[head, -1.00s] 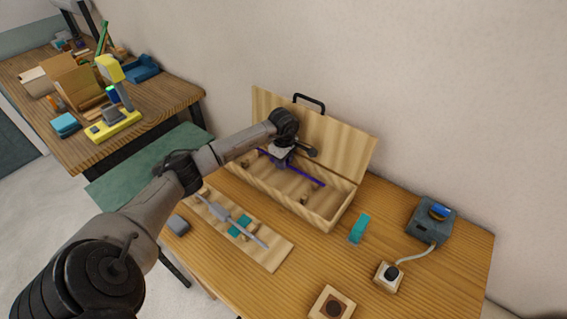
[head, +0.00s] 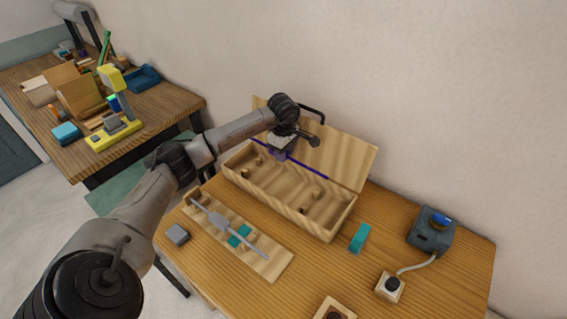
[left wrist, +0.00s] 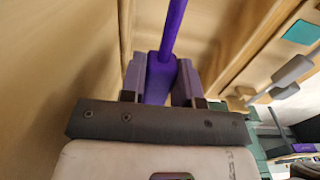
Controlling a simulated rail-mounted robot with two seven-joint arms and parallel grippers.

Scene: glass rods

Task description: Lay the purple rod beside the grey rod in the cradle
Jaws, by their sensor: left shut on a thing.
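The purple rod (head: 311,170) is held by my left gripper (head: 281,154), above the back of the open wooden box and in front of its raised lid. In the left wrist view the purple rod (left wrist: 172,28) has a thicker purple middle between the two fingers of the left gripper (left wrist: 161,80), which is shut on it. The grey rod (head: 217,220) lies lengthwise along the wooden cradle (head: 274,266), in front of the box. My right gripper is in no view.
The open box (head: 312,220) has small wooden supports inside. A teal block (head: 360,238) stands to its right, with a blue-buttoned grey device (head: 432,235) and a switch box (head: 389,288) farther right. A small grey block (head: 177,234) sits left of the cradle.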

